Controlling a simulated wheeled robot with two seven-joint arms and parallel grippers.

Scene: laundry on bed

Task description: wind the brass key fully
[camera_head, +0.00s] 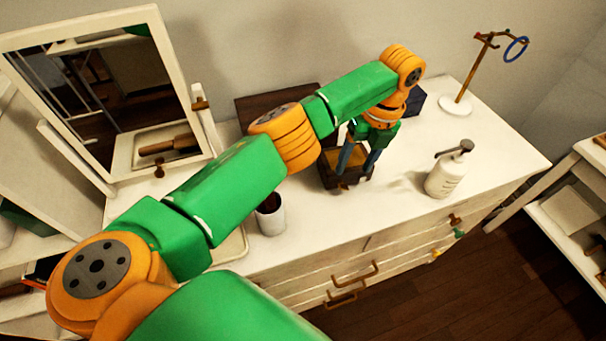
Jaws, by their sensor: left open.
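My left gripper (357,165) points down over a small dark box (347,184) on the white dresser top. Its two blue fingers are apart, with one on each side of the box's upper part. An orange-brown surface shows between the fingers. I cannot make out a brass key; it may be hidden by the fingers or too small to see. I cannot tell whether the fingers touch the box. My right gripper is not in view.
A white pump bottle (446,172) stands right of the box. A brown stand (479,68) holds a blue ring at the back right. A white cup (270,218) stands front left, and a framed mirror (108,98) at left. The dresser top (505,150) is clear at far right.

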